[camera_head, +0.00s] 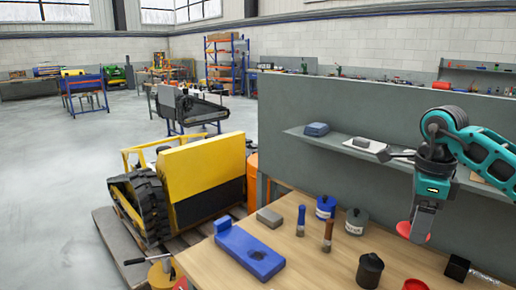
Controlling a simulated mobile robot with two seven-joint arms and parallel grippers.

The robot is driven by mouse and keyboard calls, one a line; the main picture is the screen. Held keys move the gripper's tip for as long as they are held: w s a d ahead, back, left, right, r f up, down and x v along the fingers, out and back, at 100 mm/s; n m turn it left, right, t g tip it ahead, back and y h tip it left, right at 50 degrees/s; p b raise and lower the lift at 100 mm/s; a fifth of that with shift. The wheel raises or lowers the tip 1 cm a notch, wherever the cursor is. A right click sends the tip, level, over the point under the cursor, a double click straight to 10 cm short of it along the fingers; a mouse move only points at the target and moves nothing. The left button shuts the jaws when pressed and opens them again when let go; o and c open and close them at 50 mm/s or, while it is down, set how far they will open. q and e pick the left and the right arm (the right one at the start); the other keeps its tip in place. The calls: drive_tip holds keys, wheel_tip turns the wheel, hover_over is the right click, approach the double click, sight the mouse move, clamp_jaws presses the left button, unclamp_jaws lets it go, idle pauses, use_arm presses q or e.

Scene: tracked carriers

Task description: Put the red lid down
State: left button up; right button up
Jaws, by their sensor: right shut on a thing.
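My right gripper (422,222) comes in from the right, pointing down above the right part of the wooden workbench (310,262). It is shut on the red lid (404,230), a round red disc. The gripper hides the middle of the lid, and its rim shows on both sides of the fingers. The lid appears held above the bench top, apart from it. My left gripper is not in view.
On the bench stand a dark lidded pot (369,271), a grey jar (357,221), a blue jar (326,207), two brushes, a grey block (269,217) and a blue block (249,251). A red thing (415,285) shows at the bottom edge. A shelf (345,148) runs behind.

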drive_tip(key=s+a+f+n, duration=0.3)
drive_tip(key=a+n, duration=0.5)
drive_tip(key=n, duration=0.4)
drive_tip(key=s+a+f+n, duration=0.3)
drive_tip(key=a+f+n, duration=0.2)
drive_tip(key=n, duration=0.8)
drive_tip(key=a, duration=0.3)
drive_tip(key=shift+s+a+f, duration=0.25)
drive_tip(key=shift+s, duration=0.15)
